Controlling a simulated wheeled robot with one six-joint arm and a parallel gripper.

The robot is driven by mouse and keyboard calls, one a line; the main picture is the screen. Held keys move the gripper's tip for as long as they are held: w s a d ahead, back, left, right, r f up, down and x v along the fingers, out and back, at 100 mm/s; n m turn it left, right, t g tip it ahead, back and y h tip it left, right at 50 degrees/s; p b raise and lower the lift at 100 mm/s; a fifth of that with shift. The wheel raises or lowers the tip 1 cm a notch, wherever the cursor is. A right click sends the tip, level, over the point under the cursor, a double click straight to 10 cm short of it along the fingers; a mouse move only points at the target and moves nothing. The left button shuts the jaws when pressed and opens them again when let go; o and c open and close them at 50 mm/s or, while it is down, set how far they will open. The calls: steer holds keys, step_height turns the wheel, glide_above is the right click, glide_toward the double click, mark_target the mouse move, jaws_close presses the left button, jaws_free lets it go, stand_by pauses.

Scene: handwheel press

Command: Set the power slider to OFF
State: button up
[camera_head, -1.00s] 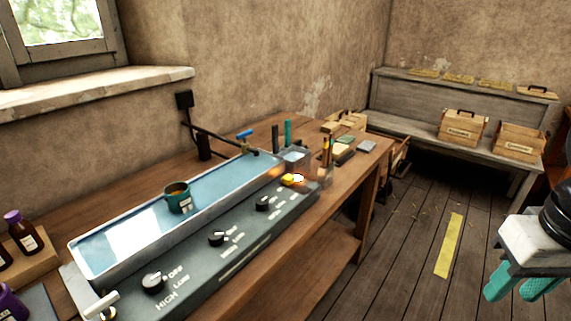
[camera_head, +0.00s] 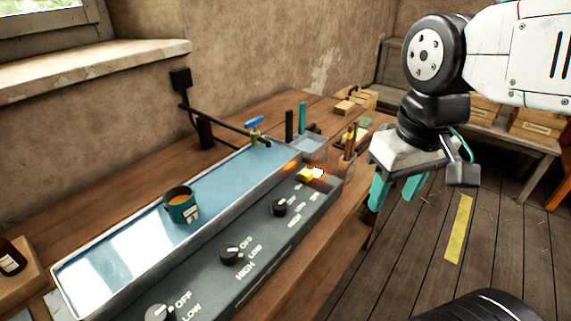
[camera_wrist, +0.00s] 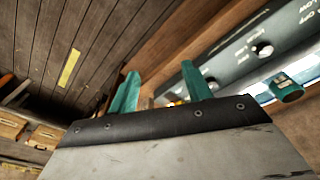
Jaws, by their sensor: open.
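The yellow slider (camera_head: 306,174) sits at the far right end of the grey control panel (camera_head: 262,262), beside a lit orange-white spot. I take it for the power slider; its marking is too small to read. My gripper (camera_head: 397,194) is open and empty, with teal fingers pointing down. In the head view it appears right of the slider, beyond the bench's right edge and apart from it. In the wrist view my two teal fingers (camera_wrist: 160,97) are spread, with nothing between them. The slider is not clear there.
Several black knobs, one of them the middle knob (camera_head: 231,254), line the panel. A blue tray (camera_head: 75,268) behind it holds a teal cup (camera_head: 180,204). A tap (camera_head: 255,134) and upright tools (camera_head: 350,140) stand near the far end. Floor right of the bench is open.

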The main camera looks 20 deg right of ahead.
steer(key=w+a+n, duration=0.1)
steer(key=w+n, duration=0.2)
steer(key=w, duration=1.2)
steer(key=n+g, duration=0.1)
steer(key=n, duration=0.3)
glide_above(307, 172)
step_height(307, 172, down, 8)
steer(key=shift+r, duration=0.1)
steer(key=shift+f, duration=0.4)
step_height(307, 172, down, 7)
steer(key=shift+f, duration=0.1)
